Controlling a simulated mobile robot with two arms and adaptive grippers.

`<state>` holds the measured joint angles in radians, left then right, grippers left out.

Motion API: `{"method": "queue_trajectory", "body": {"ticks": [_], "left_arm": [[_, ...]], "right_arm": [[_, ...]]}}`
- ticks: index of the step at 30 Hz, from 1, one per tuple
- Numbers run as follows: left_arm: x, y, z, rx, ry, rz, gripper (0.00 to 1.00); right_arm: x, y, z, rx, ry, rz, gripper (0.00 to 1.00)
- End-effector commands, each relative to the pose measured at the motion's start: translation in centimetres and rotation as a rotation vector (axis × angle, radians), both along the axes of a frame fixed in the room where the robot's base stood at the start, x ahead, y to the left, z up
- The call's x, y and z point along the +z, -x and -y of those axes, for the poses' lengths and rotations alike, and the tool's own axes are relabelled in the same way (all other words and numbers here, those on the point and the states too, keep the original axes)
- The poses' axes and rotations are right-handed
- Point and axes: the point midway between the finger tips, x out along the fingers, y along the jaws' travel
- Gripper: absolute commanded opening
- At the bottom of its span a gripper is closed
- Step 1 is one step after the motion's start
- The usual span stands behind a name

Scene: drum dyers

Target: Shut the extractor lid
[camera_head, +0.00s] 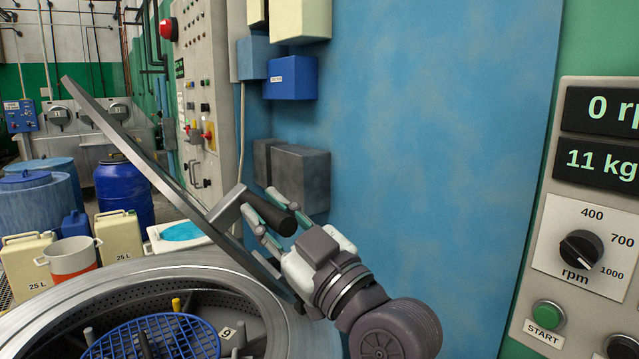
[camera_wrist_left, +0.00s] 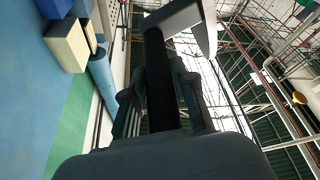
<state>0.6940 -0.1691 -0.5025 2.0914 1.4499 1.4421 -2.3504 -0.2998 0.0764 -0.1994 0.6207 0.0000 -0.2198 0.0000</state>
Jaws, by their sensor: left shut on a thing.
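The extractor lid (camera_head: 150,165) is a grey metal panel seen almost edge-on in the head view. It stands raised and tilted over the extractor drum (camera_head: 225,272), its upper end to the left. A bracket on the lid carries a dark bar handle (camera_head: 278,220). My left gripper (camera_head: 258,206) is shut on this handle, one finger on either side. The left wrist view shows the dark handle (camera_wrist_left: 160,88) running between the fingers. The drum's mouth is open, and a blue mesh disc (camera_head: 185,338) shows inside. My right gripper is not in view.
A control panel (camera_head: 597,215) with a rpm knob and a green START button is at the right. A blue wall (camera_head: 430,120) with grey boxes (camera_head: 302,180) stands behind the gripper. Yellow cans (camera_head: 118,236) and blue barrels (camera_head: 124,190) stand at the left.

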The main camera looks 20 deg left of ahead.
Motion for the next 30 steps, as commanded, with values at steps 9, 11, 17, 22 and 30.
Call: {"method": "queue_trajectory", "body": {"ticks": [9, 11, 17, 22, 30], "left_arm": [[-6.2, 6.7, -4.5, 0.005, 0.058, 0.079, 0.00], [-7.1, 7.5, -5.1, 0.004, 0.067, 0.093, 0.00], [-9.3, 9.5, -6.3, 0.004, 0.063, 0.089, 0.00], [-10.1, 10.2, -6.8, 0.003, 0.062, 0.089, 0.00], [-10.4, 10.4, -6.9, 0.001, 0.063, 0.090, 0.00]], "right_arm": [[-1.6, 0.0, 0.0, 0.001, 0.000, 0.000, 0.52], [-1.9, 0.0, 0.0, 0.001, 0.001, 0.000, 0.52], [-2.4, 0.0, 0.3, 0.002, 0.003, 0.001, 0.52], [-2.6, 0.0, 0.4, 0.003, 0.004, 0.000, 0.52], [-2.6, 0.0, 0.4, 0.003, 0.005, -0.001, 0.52]]}}
